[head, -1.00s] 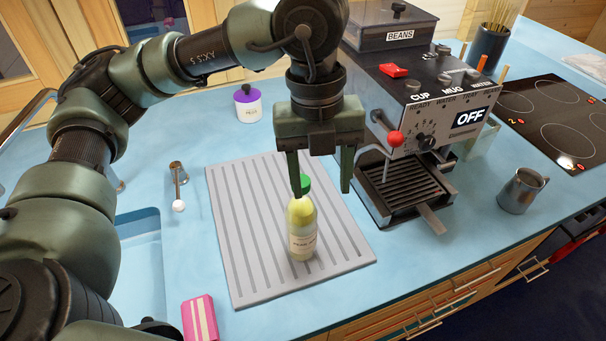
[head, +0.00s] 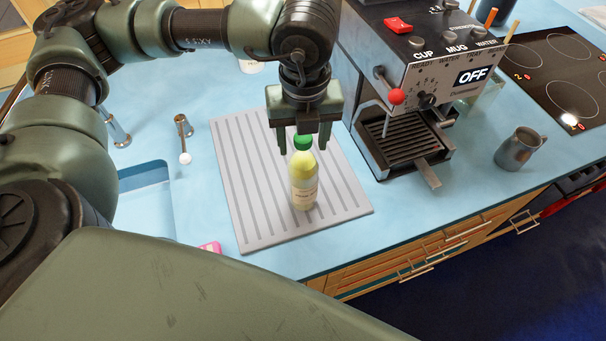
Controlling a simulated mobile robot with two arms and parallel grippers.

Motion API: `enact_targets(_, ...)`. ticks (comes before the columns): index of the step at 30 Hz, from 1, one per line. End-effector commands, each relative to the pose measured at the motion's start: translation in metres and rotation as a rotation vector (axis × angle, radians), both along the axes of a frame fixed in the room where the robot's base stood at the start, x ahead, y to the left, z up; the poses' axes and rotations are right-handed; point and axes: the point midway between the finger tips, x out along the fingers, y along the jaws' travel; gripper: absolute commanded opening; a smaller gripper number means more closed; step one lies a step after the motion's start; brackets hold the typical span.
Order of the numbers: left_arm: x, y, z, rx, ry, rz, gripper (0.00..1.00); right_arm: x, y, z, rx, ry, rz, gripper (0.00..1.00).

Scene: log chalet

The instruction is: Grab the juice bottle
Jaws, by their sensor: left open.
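The juice bottle (head: 304,186) is pale yellow with a green cap and a small label. It stands upright on a grey ribbed drainboard (head: 240,190). My left gripper (head: 303,146) is open and points down at the top of the bottle. Its two fingers appear on either side of the green cap in the head view. I cannot tell whether they touch it or are slightly behind it. My right gripper is not in view.
A coffee machine (head: 420,80) with a red-knobbed lever stands right of the drainboard. A metal mug (head: 519,148) and a hob (head: 560,75) are farther right. A sink (head: 146,200), a white-knobbed lever (head: 184,157) and a pink item (head: 210,247) lie left.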

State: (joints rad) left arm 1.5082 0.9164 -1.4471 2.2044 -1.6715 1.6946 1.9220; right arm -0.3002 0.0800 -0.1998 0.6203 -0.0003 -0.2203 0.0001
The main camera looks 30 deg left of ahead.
Motion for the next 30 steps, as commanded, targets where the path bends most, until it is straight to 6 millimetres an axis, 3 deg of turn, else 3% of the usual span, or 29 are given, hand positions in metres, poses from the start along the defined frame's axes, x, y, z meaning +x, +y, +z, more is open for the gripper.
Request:
enact_targets(2,0.0000,0.0000,-0.0001,0.000,0.000,0.000,0.55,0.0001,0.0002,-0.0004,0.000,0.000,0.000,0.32)
enact_targets(8,0.0000,-0.0001,0.0002,0.000,0.000,0.000,0.02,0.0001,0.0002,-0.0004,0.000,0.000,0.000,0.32)
enact_targets(9,0.0000,-0.0001,0.0002,0.000,0.000,0.000,0.00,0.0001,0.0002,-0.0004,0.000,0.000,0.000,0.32)
enact_targets(30,0.0003,0.0000,0.0007,0.001,-0.001,0.000,0.00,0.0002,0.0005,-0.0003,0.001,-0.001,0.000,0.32)
